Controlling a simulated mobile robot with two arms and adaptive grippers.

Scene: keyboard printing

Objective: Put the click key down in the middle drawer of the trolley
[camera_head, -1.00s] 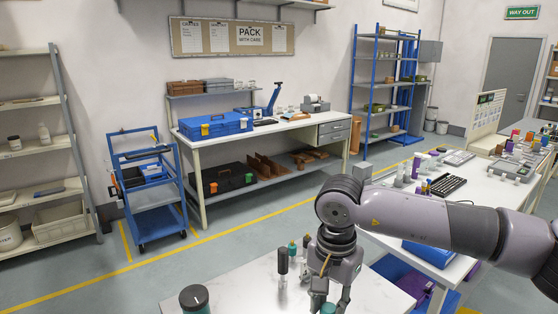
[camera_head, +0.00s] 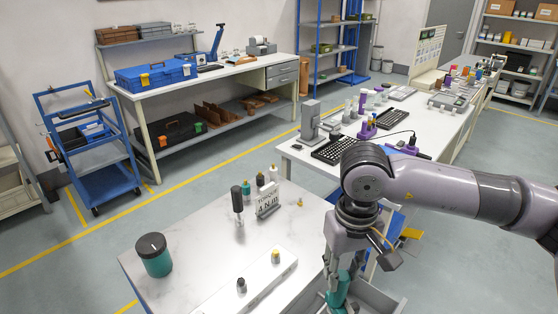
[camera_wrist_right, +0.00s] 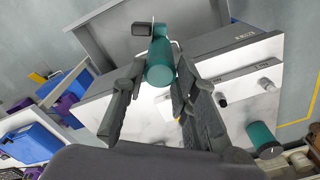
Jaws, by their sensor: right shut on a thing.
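The click key, a teal cylinder with a dark end piece, is held in my right gripper (camera_head: 342,285). Its teal body (camera_head: 338,292) shows in the head view and large in the right wrist view (camera_wrist_right: 160,65), between the two fingers (camera_wrist_right: 153,100). The gripper is shut on it at the right edge of the white-topped trolley (camera_head: 185,235). An open grey drawer (camera_head: 388,300) sticks out below the key; in the wrist view its grey wall (camera_wrist_right: 88,38) lies behind the key. I cannot tell which level this drawer is. My left gripper is out of view.
A white bench (camera_head: 300,150) with a keyboard (camera_head: 333,150) stands beyond.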

